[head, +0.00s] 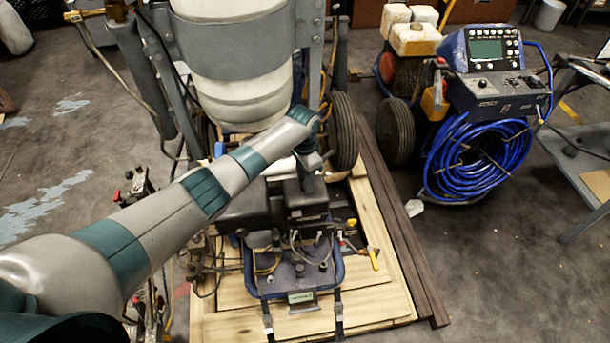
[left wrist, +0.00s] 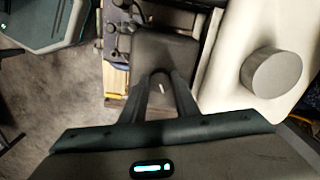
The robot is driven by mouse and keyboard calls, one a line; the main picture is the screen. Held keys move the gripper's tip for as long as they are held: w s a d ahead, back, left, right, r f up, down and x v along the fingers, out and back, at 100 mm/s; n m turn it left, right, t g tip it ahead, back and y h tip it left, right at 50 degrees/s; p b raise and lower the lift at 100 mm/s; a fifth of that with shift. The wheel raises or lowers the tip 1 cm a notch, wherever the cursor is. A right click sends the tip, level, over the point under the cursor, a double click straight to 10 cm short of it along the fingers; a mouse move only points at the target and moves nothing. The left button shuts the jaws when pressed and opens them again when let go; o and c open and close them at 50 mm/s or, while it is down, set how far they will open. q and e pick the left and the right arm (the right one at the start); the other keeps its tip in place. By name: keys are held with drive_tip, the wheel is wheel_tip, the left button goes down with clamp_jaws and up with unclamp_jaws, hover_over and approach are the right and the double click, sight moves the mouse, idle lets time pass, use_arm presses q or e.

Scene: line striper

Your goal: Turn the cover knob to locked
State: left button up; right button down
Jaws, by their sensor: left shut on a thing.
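My left arm reaches in from the left in the head view. Its gripper (head: 311,172) points down at the dark engine cover (head: 245,207) of the line striper. In the left wrist view the two fingers (left wrist: 160,82) close together over the dark cover (left wrist: 178,48). They are shut on the small dark cover knob (left wrist: 162,90), which has a white mark on it. The fingers hide most of the knob, and I cannot tell whether it is at locked. The head view hides the knob behind the gripper. My right gripper is not in view.
A large white tank (head: 235,95) stands behind the cover. A blue-framed panel with hoses and fittings (head: 295,265) is in front. The machine is over a wooden pallet (head: 375,300). A cart with a coiled blue hose (head: 475,160) stands at right. Grey floor is clear at lower right.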

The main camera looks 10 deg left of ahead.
use_arm(q)
drive_tip(key=n+p, duration=0.4)
drive_tip(key=n, duration=0.2)
drive_tip(key=shift+s+r+n, duration=0.1)
drive_tip(key=shift+r+n, duration=0.05)
drive_tip(key=shift+n, duration=0.15)
drive_tip(key=n+p, duration=0.2)
drive_tip(key=n, duration=0.1)
drive_tip(key=shift+d, duration=0.1)
drive_tip(key=shift+n+p, duration=0.55)
drive_tip(key=shift+n, duration=1.05)
drive_tip(key=o, duration=1.1)
drive_tip(key=shift+c, duration=0.2)
